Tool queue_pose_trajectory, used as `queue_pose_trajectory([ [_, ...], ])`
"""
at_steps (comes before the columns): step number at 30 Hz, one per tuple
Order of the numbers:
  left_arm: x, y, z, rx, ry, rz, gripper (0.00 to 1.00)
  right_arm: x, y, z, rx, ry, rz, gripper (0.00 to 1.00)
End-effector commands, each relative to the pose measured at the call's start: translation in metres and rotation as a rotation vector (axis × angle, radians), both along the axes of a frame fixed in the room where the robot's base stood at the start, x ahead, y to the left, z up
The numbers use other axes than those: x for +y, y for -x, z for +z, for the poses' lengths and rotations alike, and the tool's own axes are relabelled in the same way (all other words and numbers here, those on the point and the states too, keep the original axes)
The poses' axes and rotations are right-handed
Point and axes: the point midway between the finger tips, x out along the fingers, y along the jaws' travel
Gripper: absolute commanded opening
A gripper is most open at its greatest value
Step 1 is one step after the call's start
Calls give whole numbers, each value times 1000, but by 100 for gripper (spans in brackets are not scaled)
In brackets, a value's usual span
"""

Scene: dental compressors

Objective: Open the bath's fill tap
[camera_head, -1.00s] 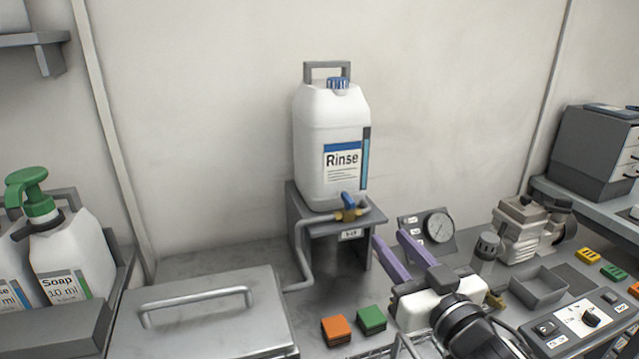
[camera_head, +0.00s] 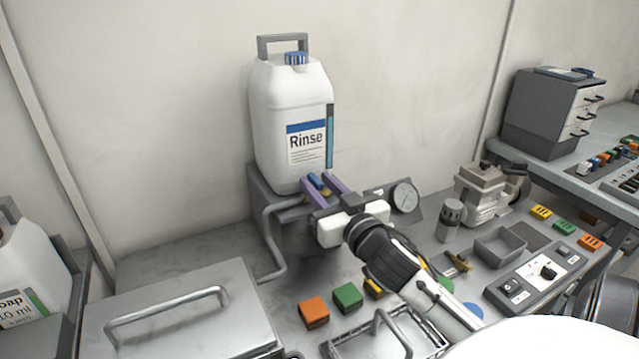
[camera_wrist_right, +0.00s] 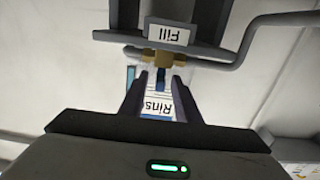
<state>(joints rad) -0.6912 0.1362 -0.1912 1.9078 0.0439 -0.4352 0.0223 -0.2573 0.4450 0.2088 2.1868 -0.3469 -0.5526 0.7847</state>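The fill tap, brass with a blue lever (camera_head: 317,183), sits on the grey stand below the white Rinse jug (camera_head: 290,120). My right gripper (camera_head: 322,184) is at the tap, its two purple fingers on either side of the blue lever. In the right wrist view the blue lever (camera_wrist_right: 161,76) lies between the open fingers (camera_wrist_right: 160,95), with the brass tap body (camera_wrist_right: 163,58) just beyond the tips and a "Fill" label (camera_wrist_right: 169,35) above it. Small gaps seem to show beside the lever. A steel pipe (camera_head: 270,240) runs down from the tap. My left gripper is not in view.
A metal lidded box with a bar handle (camera_head: 185,315) stands at the front left. Orange (camera_head: 314,312) and green (camera_head: 347,297) blocks lie below my right arm. A pressure gauge (camera_head: 404,197), a grey tray (camera_head: 498,246) and a switch panel (camera_head: 530,283) are to the right.

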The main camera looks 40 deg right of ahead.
Motion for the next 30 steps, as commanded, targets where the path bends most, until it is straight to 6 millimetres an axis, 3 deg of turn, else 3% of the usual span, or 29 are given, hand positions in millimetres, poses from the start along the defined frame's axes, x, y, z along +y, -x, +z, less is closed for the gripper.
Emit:
queue_pose_trajectory([
  [7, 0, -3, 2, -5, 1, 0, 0, 0, -1, 0, 0, 0, 0, 30],
  [13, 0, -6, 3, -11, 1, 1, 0, 0, -1, 0, 0, 0, 0, 0],
  [23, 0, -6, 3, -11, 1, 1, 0, -1, -1, -2, 4, 4, 28, 0],
  [30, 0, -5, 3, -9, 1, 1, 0, -4, 0, -3, 9, 9, 149, 0],
])
